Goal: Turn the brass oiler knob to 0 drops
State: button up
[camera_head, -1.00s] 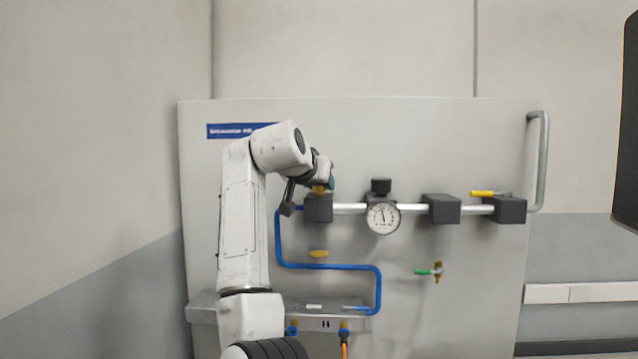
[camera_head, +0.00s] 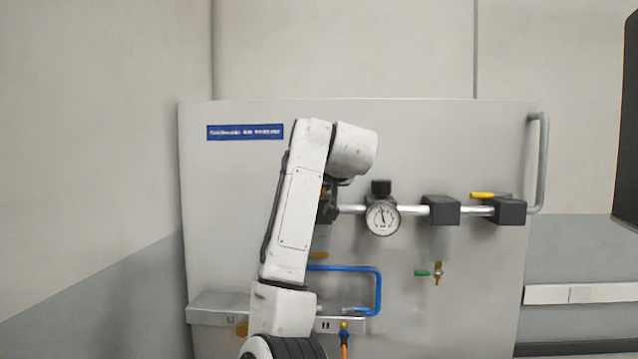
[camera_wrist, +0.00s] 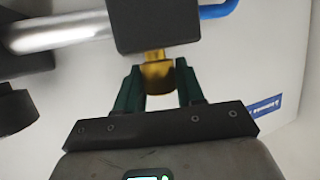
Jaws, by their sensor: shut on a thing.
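In the wrist view, the brass oiler knob (camera_wrist: 158,74) sits at the end of a dark block (camera_wrist: 152,25). My gripper (camera_wrist: 158,88) is shut on the knob, with one green finger on each side of it. In the head view, my arm covers the gripper and the knob, and only an edge of the dark block (camera_head: 328,203) shows beside the arm. The knob's scale or drop marking cannot be read in either view.
A silver pipe runs right from the block to a pressure gauge (camera_head: 382,217), another dark block (camera_head: 441,210) and a yellow-handled valve (camera_head: 484,195). A blue hose (camera_head: 378,290) and a green-handled tap (camera_head: 423,273) are lower on the panel. A grey rail (camera_head: 541,160) stands at the right.

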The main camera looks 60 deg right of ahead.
jog(key=n+t+y, duration=0.3)
jog(key=n+y, duration=0.1)
jog(key=shift+n+y+p, duration=0.3)
jog(key=shift+n+p, duration=0.1)
dwell(0.5)
jog(key=o, duration=0.9)
jog(key=shift+o, duration=0.2)
